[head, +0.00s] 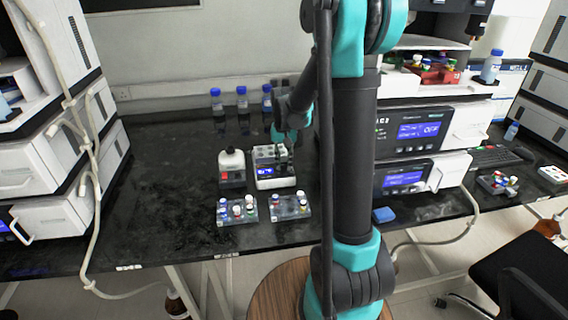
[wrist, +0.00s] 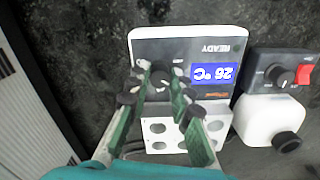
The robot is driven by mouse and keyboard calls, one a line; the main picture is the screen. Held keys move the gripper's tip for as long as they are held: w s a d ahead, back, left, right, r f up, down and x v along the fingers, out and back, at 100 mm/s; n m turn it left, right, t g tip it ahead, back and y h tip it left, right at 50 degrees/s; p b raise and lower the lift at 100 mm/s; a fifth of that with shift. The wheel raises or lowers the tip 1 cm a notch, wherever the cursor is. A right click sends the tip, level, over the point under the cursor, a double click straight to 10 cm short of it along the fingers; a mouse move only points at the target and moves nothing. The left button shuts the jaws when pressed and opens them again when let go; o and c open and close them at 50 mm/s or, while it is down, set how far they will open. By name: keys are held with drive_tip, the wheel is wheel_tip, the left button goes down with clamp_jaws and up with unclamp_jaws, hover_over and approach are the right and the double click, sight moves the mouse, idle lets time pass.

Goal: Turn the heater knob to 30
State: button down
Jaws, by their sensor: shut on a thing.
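The heater (head: 274,182) is a white block on the dark bench, with a blue display and a top with round holes. In the wrist view the heater (wrist: 150,38) is upside down, with "READY" on its panel, and its display (wrist: 213,73) appears to read 26 °C. The dark heater knob (wrist: 160,77) sits beside the display. My gripper (wrist: 159,80) is shut on the knob, with a finger on either side of it. The fingers partly hide the knob, so its pointer is hard to make out. In the head view my gripper (head: 284,145) is over the heater.
Two vial racks (head: 237,210) (head: 290,207) are in front. Several blue-capped bottles (head: 242,100) stand behind. The bench's left part is clear.

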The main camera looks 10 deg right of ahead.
sight(284, 165)
idle(0.3)
drive_tip(key=c, duration=1.3)
unclamp_jaws()
drive_tip(key=shift+c, duration=0.2)
drive_tip(key=shift+r, duration=0.1)
wheel_tip(284, 165, up, 12)
